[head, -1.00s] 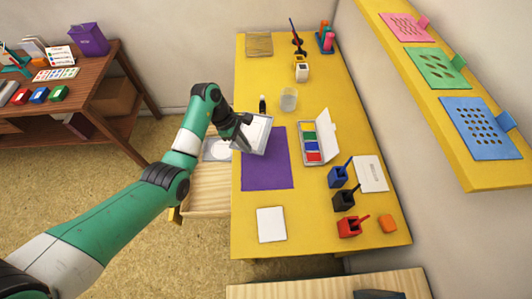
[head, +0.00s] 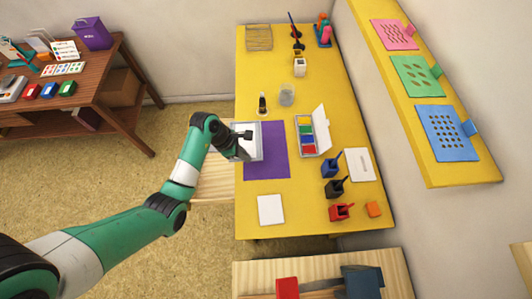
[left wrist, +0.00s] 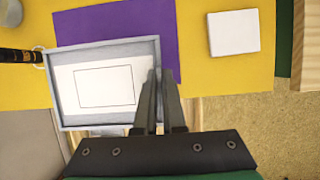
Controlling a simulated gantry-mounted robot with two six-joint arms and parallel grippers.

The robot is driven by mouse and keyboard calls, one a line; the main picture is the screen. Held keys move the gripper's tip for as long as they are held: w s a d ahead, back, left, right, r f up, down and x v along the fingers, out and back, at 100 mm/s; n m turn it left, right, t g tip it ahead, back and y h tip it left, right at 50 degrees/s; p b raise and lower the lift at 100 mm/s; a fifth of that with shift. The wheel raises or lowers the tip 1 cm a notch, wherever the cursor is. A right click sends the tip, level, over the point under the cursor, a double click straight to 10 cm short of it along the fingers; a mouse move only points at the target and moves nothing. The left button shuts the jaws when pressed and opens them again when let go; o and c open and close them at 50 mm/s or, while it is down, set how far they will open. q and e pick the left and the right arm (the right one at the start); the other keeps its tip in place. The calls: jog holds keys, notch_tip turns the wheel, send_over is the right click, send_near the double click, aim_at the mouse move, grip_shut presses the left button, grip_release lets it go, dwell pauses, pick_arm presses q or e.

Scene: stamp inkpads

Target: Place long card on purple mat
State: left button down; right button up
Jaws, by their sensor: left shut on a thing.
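My left gripper (head: 243,146) is shut on the near edge of a shallow grey-framed tray (head: 259,141). In the left wrist view, the fingers (left wrist: 162,90) are at the right side of the tray frame (left wrist: 158,65). A white card (left wrist: 105,85) with a rectangle outline lies inside it. The tray overlaps the left part of the purple mat (head: 275,155); I cannot tell whether it touches it. The mat also shows in the left wrist view (left wrist: 125,25). A blank white card (head: 270,209) lies below the mat. Which card is the long one is unclear. My right gripper is out of view.
A small dark bottle (head: 262,104) and a glass (head: 287,94) stand above the mat. An open paint box (head: 308,135), inkpad stamps (head: 332,167) and another card (head: 360,165) are to the right. A pale wooden drawer (head: 217,180) juts out left of the table.

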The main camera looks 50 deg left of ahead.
aim_at(261, 156)
pick_arm(q)
jog(key=w+d+f+b, duration=0.1)
jog(key=w+f, duration=0.1)
jog(key=w+d+f+b, duration=0.1)
jog(key=w+f, duration=0.1)
jog(key=w+d+f+b, duration=0.1)
jog(key=w+f+b, duration=0.1)
jog(key=shift+f, duration=0.25)
jog(key=shift+w, duration=0.2)
jog(key=f+b, duration=0.1)
jog(key=f, duration=0.1)
jog(key=f+b, duration=0.1)
jog(key=f, duration=0.1)
jog(key=shift+w+d, duration=0.15)
jog(key=shift+w, duration=0.05)
jog(key=shift+r, duration=0.15)
jog(key=c, duration=1.5)
grip_release()
jog(key=o, duration=0.5)
